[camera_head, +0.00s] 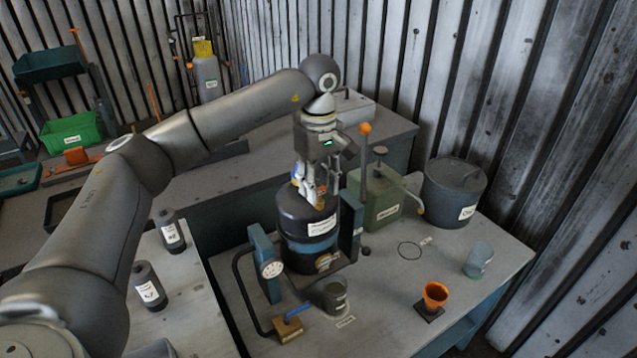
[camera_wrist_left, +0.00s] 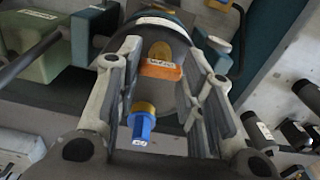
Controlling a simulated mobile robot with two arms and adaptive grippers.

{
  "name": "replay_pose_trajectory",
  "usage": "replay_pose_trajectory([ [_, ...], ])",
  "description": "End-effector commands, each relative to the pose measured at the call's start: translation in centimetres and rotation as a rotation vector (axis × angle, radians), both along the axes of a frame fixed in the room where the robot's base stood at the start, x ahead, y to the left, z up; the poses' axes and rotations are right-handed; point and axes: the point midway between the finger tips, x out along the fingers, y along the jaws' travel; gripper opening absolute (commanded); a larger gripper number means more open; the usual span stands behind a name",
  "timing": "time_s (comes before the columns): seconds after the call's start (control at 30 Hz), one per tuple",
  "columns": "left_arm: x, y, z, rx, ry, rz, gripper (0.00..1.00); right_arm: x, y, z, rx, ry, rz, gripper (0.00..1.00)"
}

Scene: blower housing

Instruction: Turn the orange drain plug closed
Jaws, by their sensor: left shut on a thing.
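The blower housing is a dark upright drum (camera_head: 308,228) on the right-hand table, with a blue band and a white label. My left gripper (camera_head: 313,192) points down onto the top of the drum. In the left wrist view, the orange drain plug (camera_wrist_left: 164,70) with a white label sits between the fingertips of my left gripper (camera_wrist_left: 163,64), which is shut on it. A blue and yellow plug (camera_wrist_left: 142,122) stands beside it, between the lower parts of the fingers. The fingers partly hide the drum top. My right gripper is not in view.
A pressure gauge (camera_head: 271,269) stands left of the drum. A green can (camera_head: 382,210) and a grey pot (camera_head: 455,190) stand behind. An orange cup (camera_head: 435,294), a glass (camera_head: 478,262) and a dark cup (camera_head: 335,296) occupy the table. Its front-right area is mostly free.

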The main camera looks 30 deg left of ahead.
Motion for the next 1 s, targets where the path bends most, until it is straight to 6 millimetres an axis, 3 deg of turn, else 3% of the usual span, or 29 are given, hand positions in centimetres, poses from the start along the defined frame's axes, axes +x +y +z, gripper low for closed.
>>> replay_pose_trajectory([
  [0.53,0.09,0.0,0.2,-0.003,-0.005,-0.026,0.12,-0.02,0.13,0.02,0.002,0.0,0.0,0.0],
  [0.57,0.09,0.0,0.2,-0.003,-0.005,-0.026,0.37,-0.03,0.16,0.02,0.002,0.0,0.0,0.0],
  [0.7,0.07,0.0,0.15,-0.002,-0.004,-0.026,0.55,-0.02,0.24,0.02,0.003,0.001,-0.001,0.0],
  [1.0,0.02,0.0,0.07,0.0,-0.001,-0.026,0.57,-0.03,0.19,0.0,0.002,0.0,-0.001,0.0],
])
